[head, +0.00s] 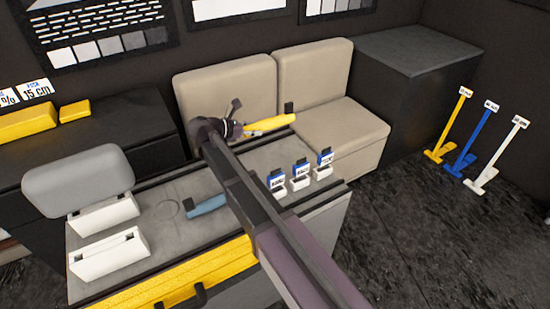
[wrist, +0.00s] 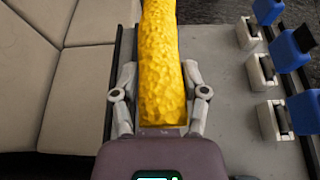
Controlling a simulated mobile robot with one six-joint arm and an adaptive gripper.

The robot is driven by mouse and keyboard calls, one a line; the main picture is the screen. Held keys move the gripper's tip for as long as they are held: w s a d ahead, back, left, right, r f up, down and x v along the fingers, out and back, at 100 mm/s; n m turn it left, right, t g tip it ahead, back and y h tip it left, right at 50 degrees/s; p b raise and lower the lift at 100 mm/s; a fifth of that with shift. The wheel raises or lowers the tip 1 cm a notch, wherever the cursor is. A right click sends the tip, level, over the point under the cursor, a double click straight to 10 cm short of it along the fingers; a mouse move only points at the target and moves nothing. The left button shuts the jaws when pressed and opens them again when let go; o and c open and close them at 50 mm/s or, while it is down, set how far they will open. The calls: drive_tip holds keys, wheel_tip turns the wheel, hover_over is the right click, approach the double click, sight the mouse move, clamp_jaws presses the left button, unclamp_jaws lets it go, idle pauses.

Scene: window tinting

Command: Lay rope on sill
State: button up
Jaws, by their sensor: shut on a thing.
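A thick yellow roll with a bumpy surface, which I take for the rope (head: 270,123), is held by my gripper (head: 240,127) above the far edge of the grey workbench. In the wrist view the rope (wrist: 160,40) runs lengthwise away from my gripper (wrist: 160,80), with a finger on each side of it. Its far end is out of the wrist view. In the head view it points right, beside the beige seat. I cannot tell which surface is the sill.
The grey workbench (head: 150,190) carries white holders with blue-topped tools (head: 301,170), a blue tool (head: 207,205) and white boxes (head: 108,254). Yellow blocks (head: 27,121) lie on a dark counter at left. A beige seat (head: 325,135) stands behind. Long-handled tools (head: 470,140) stand at right.

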drive_tip(key=shift+w+d+f+b, duration=0.2)
drive_tip(key=shift+d+f+b, duration=0.35)
drive_tip(key=shift+d+f, duration=0.3)
drive_tip(key=shift+d, duration=0.1)
drive_tip(key=shift+f, duration=0.1)
drive_tip(key=b, duration=0.6)
hover_over(261, 159)
wheel_tip(261, 159, down, 6)
drive_tip(key=shift+f, duration=0.1)
drive_tip(key=shift+f+b, duration=1.9)
drive_tip(key=shift+b, duration=0.2)
drive_tip(key=o, duration=1.2)
